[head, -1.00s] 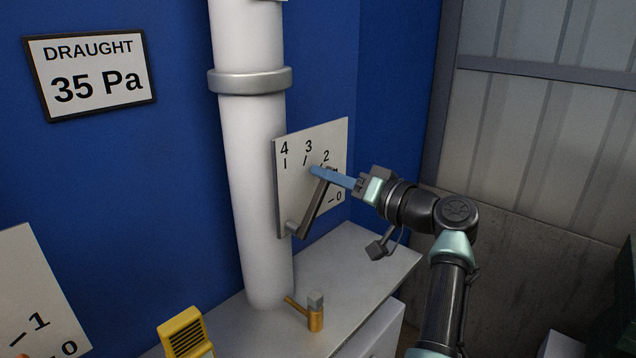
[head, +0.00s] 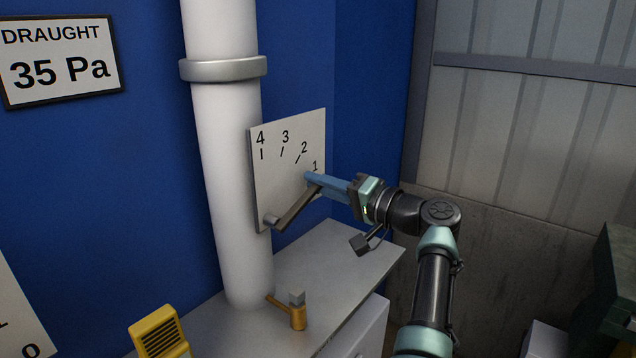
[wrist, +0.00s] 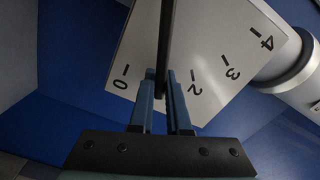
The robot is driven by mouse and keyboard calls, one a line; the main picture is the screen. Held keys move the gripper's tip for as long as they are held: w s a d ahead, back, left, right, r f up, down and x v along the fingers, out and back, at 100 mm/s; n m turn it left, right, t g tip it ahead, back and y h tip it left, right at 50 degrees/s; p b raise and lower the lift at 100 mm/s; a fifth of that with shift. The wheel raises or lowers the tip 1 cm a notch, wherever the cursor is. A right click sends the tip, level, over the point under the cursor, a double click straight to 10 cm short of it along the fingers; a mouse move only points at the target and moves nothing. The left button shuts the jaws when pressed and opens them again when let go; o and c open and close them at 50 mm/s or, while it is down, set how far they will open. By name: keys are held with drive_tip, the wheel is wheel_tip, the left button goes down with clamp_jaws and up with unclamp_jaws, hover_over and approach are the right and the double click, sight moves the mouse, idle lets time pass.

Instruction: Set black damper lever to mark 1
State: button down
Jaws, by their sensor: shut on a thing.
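The damper lever (head: 296,207) is a dark grey bar on a pivot at the lower left of a white scale plate (head: 262,185) on the white pipe. My gripper (head: 311,179) is shut on the lever's free end, coming from the right. The lever slants up and right toward the mark 1 numeral (head: 315,166), which sits just above the blue fingers. In the wrist view the lever (wrist: 166,40) runs down between the fingers (wrist: 163,88). Marks 0, 2, 3 and 4 show there; mark 1 is hidden behind the lever and fingers.
A yellow vented box (head: 158,335) is at front left. A sign (head: 62,62) reads DRAUGHT 35 Pa. Another scale plate (head: 12,315) shows at the left edge.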

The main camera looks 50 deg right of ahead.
drive_tip(key=shift+f, duration=0.1)
drive_tip(key=c, duration=0.9)
unclamp_jaws()
drive_tip(key=shift+s, duration=0.1)
drive_tip(key=s+b, duration=0.1)
drive_tip(key=s, duration=0.3)
drive_tip(key=s+b, duration=0.1)
drive_tip(key=s, duration=0.3)
drive_tip(key=s+d, duration=0.1)
drive_tip(key=s, duration=0.3)
drive_tip(key=shift+s+b, duration=0.4)
